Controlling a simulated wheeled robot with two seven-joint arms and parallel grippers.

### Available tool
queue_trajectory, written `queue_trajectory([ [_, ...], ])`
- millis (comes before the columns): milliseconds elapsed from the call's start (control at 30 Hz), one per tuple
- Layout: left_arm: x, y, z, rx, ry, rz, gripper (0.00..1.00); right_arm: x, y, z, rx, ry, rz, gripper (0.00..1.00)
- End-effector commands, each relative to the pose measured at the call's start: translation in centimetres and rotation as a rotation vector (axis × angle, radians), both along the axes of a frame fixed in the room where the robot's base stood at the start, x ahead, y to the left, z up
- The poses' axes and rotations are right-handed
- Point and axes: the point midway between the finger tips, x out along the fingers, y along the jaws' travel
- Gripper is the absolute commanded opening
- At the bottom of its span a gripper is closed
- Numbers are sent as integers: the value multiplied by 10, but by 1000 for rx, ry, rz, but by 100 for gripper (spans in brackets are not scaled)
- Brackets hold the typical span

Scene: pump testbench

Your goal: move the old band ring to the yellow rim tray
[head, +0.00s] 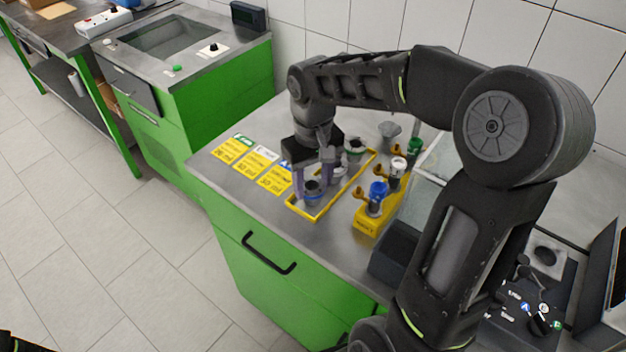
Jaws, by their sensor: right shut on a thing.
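The yellow rim tray (318,216) lies on the steel bench top, long and narrow, below my right gripper. My right gripper (312,186) points down over the tray's near end. My left gripper is not in view.
A yellow stand (367,222) right of the tray holds several valve-like parts with blue, white and green tops. Yellow and white label cards (253,163) lie left of the tray. A grey funnel-shaped cup (389,130) stands behind. A dark box (394,252) is at the right.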

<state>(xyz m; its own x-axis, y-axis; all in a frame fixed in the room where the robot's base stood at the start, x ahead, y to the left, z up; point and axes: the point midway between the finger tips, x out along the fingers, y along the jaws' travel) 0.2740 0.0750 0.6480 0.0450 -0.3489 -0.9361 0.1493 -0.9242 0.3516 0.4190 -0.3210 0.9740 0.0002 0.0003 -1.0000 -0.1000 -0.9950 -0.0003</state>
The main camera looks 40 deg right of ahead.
Motion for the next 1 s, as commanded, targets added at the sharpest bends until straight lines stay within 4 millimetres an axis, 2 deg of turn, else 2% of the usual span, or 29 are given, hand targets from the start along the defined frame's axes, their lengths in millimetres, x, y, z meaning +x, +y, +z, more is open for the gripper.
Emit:
queue_trajectory([
  [733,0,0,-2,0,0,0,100,0,0,-3,0,0,0,0],
  [767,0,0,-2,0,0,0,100,0,0,-3,0,-1,0,49],
  [1000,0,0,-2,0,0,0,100,0,0,-3,0,0,0,69],
])
